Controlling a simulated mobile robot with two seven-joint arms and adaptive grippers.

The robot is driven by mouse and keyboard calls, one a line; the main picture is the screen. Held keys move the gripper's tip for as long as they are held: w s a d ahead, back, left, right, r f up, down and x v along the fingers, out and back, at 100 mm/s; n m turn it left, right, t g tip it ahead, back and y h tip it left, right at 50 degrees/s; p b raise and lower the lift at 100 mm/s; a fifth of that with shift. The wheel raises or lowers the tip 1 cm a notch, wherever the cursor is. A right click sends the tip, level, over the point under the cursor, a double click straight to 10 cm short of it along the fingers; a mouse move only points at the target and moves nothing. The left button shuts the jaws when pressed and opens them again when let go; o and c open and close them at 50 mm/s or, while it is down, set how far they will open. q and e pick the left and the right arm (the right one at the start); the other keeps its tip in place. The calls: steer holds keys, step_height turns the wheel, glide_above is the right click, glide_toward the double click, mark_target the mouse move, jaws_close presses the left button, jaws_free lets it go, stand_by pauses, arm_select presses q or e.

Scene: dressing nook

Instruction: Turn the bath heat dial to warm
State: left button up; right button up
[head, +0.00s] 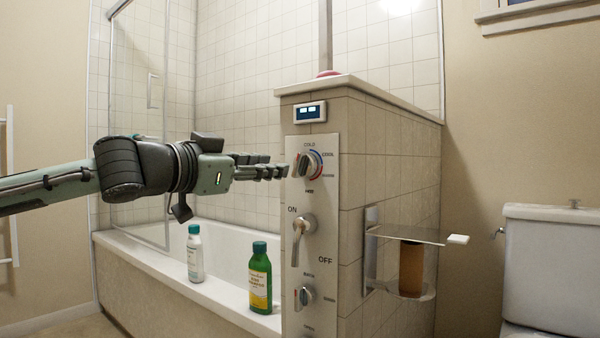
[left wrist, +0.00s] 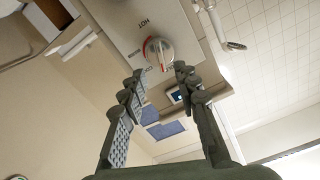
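The bath heat dial (head: 306,164) is the top knob on a pale control plate (head: 325,225) on the tiled wall end. Its labels run from COLD at the top, down the right side, to HOT at the bottom. In the left wrist view the dial (left wrist: 158,52) is a white knob with a red mark that seems to point to the cold end. My left gripper (head: 280,170) is level with the dial, just left of it. In the left wrist view my left gripper (left wrist: 160,72) is open, its fingertips apart in front of the knob. My right gripper is not in view.
Below the dial are an ON/OFF lever (head: 302,236) and a lower knob (head: 304,296). A small display (head: 310,112) sits above. A green bottle (head: 260,280) and a white bottle (head: 195,254) stand on the tub rim. A shelf (head: 405,234) juts out on the right.

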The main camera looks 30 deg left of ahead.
mark_target(295, 165)
arm_select(q)
steer(key=w+p, duration=0.1)
steer(key=w, duration=0.4)
steer(key=shift+w+d+r+p, duration=0.15)
steer(key=shift+w+p, duration=0.1)
steer(key=shift+p, duration=0.15)
steer(key=shift+w, duration=0.65)
jaws_close()
